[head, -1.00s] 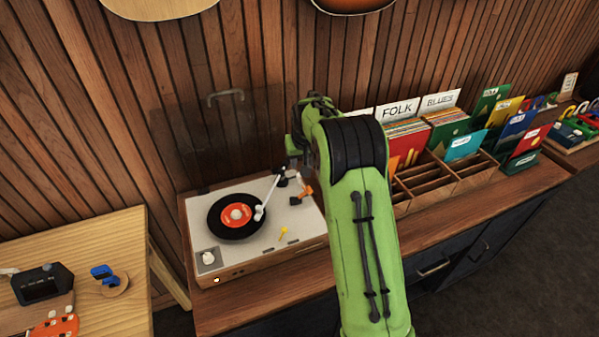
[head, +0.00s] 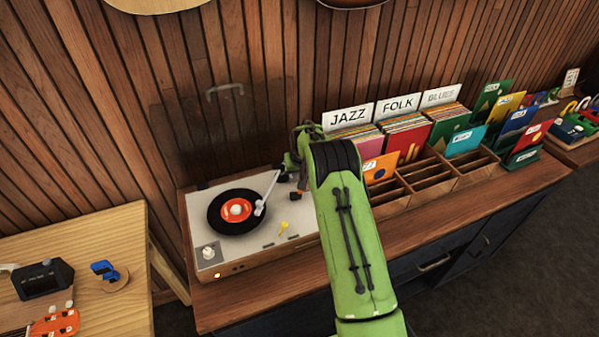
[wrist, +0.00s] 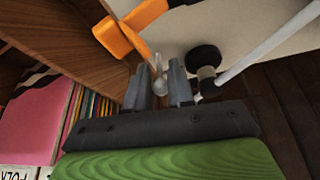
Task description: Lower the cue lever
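The turntable (head: 212,225) stands on the wooden counter with a black record (head: 235,212) on it. Its white tonearm (head: 268,192) reaches over the record; its tube also shows in the wrist view (wrist: 265,45). In the wrist view, a thin lever with a pale round tip (wrist: 160,86), seemingly the cue lever, stands between the fingertips of my gripper (wrist: 159,72). The two fingers are apart, one on each side of it; firm contact cannot be made out. An orange part (wrist: 128,36) is just beyond the left finger. In the head view my arm hides most of the gripper and the lever.
Record bins (head: 430,176) stand right of my arm. A wooden table (head: 95,235) with small items is at the left.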

